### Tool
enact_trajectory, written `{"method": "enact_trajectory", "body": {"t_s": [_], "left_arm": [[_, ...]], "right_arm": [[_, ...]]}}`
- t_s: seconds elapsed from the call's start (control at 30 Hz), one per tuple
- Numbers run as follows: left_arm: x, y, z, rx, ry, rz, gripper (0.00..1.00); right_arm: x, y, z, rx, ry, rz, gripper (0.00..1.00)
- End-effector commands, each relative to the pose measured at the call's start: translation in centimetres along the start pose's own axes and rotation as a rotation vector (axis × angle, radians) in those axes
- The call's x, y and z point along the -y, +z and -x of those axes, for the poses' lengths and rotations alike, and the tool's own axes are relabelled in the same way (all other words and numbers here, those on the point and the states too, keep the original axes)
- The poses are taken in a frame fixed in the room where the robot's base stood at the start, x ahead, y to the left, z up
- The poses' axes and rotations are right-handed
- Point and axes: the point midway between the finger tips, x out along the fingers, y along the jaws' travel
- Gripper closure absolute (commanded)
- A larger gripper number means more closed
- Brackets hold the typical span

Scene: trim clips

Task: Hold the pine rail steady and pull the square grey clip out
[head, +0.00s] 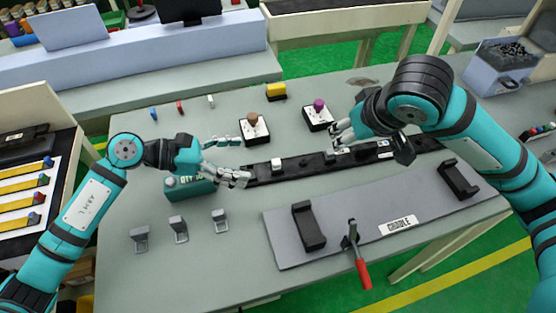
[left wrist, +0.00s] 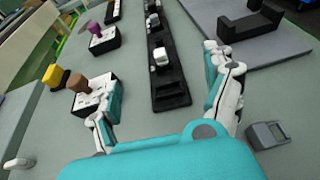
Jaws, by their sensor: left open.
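A long rail (head: 262,173) lies across the middle of the table; it looks black, not pine-coloured. Small pale and grey clips sit along it, including a squarish light one (head: 277,163) near its left end. In the left wrist view the rail (left wrist: 172,92) runs away from me, and the pale clip (left wrist: 160,58) is on it. My left gripper (head: 241,160) is open and empty at the rail's left end; its fingers (left wrist: 160,70) are spread wide in the wrist view. My right gripper (head: 343,134) is by the rail's middle; its grip is unclear.
White boxes with a brown knob (head: 253,118) and a purple knob (head: 319,105) stand behind the rail. A grey cradle plate (head: 365,228) with black brackets and a red-handled clamp (head: 363,272) lie in front. Several grey brackets (head: 179,230) and a green box (head: 190,189) stand left.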

Motion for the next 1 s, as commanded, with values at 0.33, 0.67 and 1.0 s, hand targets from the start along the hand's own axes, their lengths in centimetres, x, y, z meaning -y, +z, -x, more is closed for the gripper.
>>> {"method": "enact_trajectory", "body": {"t_s": [0.33, 0.67, 1.0], "left_arm": [[0.0, 0.2, -7.0, 0.004, -0.001, 0.001, 0.15], [-0.1, 0.1, -10.5, 0.001, 0.002, 0.001, 0.15], [-0.1, 0.0, -10.8, 0.0, 0.001, 0.0, 0.17]], "right_arm": [[0.0, 0.0, 0.0, 0.0, 0.0, 0.0, 0.62], [0.0, 0.0, 0.0, 0.0, 0.0, 0.0, 0.62], [0.0, 0.0, 0.0, 0.0, 0.0, 0.0, 0.62]]}}
